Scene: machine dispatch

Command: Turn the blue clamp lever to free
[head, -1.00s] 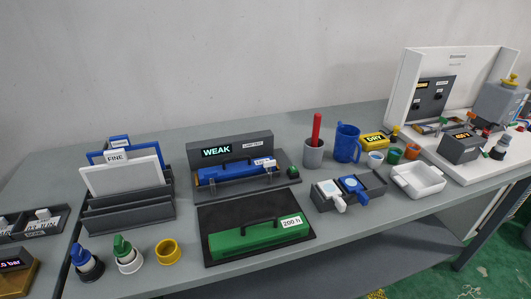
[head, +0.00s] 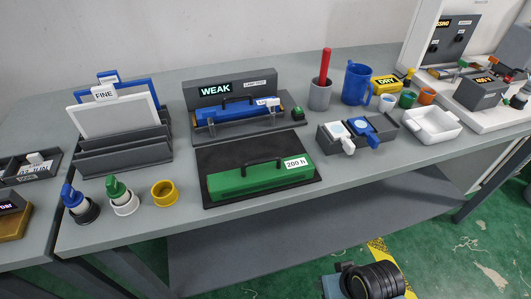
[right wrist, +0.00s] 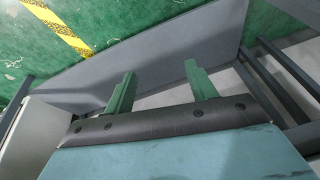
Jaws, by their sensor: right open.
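I cannot make out a part that is clearly the blue clamp lever. The white machine (head: 480,122) at the right edge of the head view is cut off by the frame; its small levers show red, green and orange. A blue-topped piece (head: 73,198) stands on a dark round base at the front left of the bench. My right gripper (right wrist: 165,76) is open and empty in the right wrist view, its green fingers apart over the lower shelf and floor. Only a part of my arm shows at the bottom of the head view. My left gripper is not in view.
The grey bench (head: 375,172) holds a green block (head: 240,182) on a black mat, a blue unit in a stand marked WEAK (head: 215,91), a rack (head: 125,152), a blue mug (head: 356,84) and a white tray (head: 433,125). A lower shelf (head: 290,235) lies beneath.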

